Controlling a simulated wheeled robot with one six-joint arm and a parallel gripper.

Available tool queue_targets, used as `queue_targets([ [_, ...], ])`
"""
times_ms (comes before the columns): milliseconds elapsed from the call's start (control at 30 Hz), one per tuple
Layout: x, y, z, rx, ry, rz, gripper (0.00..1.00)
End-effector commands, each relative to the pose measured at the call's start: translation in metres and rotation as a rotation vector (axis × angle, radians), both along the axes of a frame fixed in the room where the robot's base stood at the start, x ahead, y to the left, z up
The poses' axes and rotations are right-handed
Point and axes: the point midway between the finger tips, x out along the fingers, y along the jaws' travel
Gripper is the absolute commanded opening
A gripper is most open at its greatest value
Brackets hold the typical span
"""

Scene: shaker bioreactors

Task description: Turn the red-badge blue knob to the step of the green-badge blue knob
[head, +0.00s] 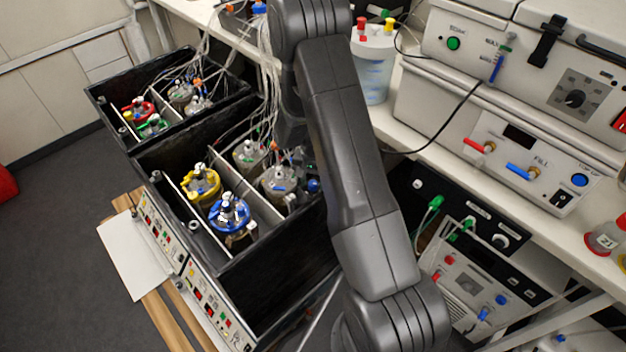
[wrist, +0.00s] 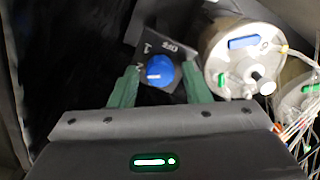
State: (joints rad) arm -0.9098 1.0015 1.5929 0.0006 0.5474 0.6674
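In the wrist view a blue knob (wrist: 161,69) sits on a small dark plate (wrist: 182,57) with white markings that look like 1, 2 and OFF. A white mark shows on the knob's lower left side, nearest the 2. No red or green badge shows beside it, so I cannot tell which of the two knobs it is. My gripper (wrist: 160,72) is open, with one green finger on each side of the knob. Contact with the knob cannot be made out. In the head view my arm hides the gripper, and no second blue knob with a badge can be made out.
A metal-lidded vessel (wrist: 232,55) with a blue label stands close to the right finger, with cables beside it. In the head view black boxes (head: 285,295) hold several vessels and tubes. A white bench (head: 425,150) with devices is at the right.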

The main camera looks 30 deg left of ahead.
Motion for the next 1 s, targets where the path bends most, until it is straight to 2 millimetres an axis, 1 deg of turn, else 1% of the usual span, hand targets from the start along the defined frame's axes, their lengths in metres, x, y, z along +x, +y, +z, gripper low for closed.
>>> queue_targets([
  [33, 0.0001, 0.0000, 0.0001, 0.000, 0.000, 0.000, 0.33],
  [100, 0.0001, 0.0000, 0.0002, 0.000, 0.000, 0.000, 0.19],
  [167, 0.0001, 0.0001, 0.0003, 0.000, 0.000, 0.000, 0.07],
  [200, 0.0001, 0.0001, 0.0003, 0.000, 0.000, 0.000, 0.04],
  [367, 0.0002, 0.0001, 0.0000, 0.000, -0.001, 0.006, 0.04],
  [567, 0.0005, 0.0005, -0.0015, 0.001, -0.002, 0.059, 0.04],
  [767, 0.0008, 0.0007, -0.0034, 0.002, -0.003, 0.184, 0.04],
  [1000, 0.0008, 0.0008, -0.0038, 0.002, -0.004, 0.403, 0.04],
])
